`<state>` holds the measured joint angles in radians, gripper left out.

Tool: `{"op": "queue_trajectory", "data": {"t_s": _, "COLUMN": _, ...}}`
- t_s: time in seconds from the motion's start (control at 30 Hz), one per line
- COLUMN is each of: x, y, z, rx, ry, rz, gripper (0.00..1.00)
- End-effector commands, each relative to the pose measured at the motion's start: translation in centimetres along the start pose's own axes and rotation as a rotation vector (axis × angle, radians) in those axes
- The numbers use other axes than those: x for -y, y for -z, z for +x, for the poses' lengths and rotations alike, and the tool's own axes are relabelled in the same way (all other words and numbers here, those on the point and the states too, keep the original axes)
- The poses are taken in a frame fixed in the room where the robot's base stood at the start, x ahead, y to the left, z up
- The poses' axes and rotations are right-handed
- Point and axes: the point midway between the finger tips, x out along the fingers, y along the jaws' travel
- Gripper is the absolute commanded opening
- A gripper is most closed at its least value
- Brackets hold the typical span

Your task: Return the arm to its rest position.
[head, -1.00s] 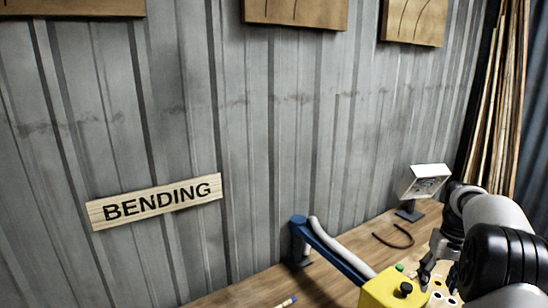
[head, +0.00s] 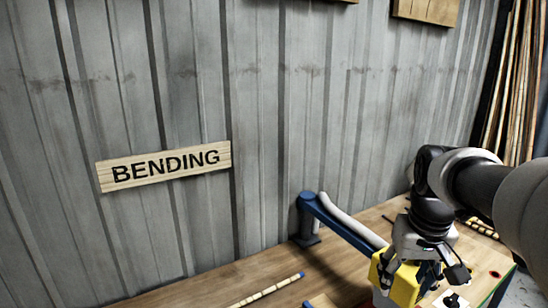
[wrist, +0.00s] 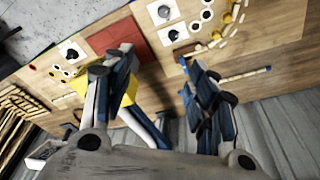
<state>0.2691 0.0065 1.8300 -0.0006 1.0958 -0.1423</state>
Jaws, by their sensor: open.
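My gripper (head: 425,272) hangs at the end of my arm at the right of the head view, above the workbench and in front of the yellow box. Its jaws point down and hold nothing. In the wrist view my gripper (wrist: 155,75) has its two dark, blue-edged fingers spread wide, with bare bench showing between them. The yellow box (head: 407,287) is partly hidden by my gripper in the head view.
The wooden workbench (head: 275,278) runs along a corrugated wall with a BENDING sign (head: 165,167). A blue arm with a grey tube (head: 340,222) stands behind the gripper. The wrist view shows a red square (wrist: 115,40) and several round holes and pegs on the bench.

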Motion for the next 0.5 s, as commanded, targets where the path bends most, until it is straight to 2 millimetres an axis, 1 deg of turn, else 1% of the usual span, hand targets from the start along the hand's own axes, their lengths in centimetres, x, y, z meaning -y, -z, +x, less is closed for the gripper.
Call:
{"op": "queue_trajectory", "data": {"t_s": 0.03, "x": 1.6, "y": -2.7, "z": 0.9, "rx": -0.027, "ry": 0.003, "rz": -0.018, "gripper": 0.53}}
{"op": "queue_trajectory", "data": {"t_s": 0.07, "x": 2.4, "y": -4.0, "z": 1.1, "rx": -0.040, "ry": 0.005, "rz": -0.025, "gripper": 0.53}}
{"op": "queue_trajectory", "data": {"t_s": 0.1, "x": 3.4, "y": -5.9, "z": 1.5, "rx": -0.057, "ry": 0.009, "rz": -0.035, "gripper": 0.53}}
{"op": "queue_trajectory", "data": {"t_s": 0.17, "x": 4.7, "y": -8.8, "z": 2.4, "rx": -0.082, "ry": 0.016, "rz": -0.049, "gripper": 0.53}}
{"op": "queue_trajectory", "data": {"t_s": 0.2, "x": 5.5, "y": -10.7, "z": 3.1, "rx": -0.099, "ry": 0.021, "rz": -0.058, "gripper": 0.53}}
{"op": "queue_trajectory", "data": {"t_s": 0.3, "x": 7.0, "y": -15.2, "z": 5.2, "rx": -0.139, "ry": 0.034, "rz": -0.079, "gripper": 0.53}}
{"op": "queue_trajectory", "data": {"t_s": 0.4, "x": 8.0, "y": -18.8, "z": 7.3, "rx": -0.169, "ry": 0.048, "rz": -0.096, "gripper": 0.53}}
{"op": "queue_trajectory", "data": {"t_s": 0.5, "x": 8.6, "y": -21.3, "z": 9.0, "rx": -0.190, "ry": 0.058, "rz": -0.107, "gripper": 0.53}}
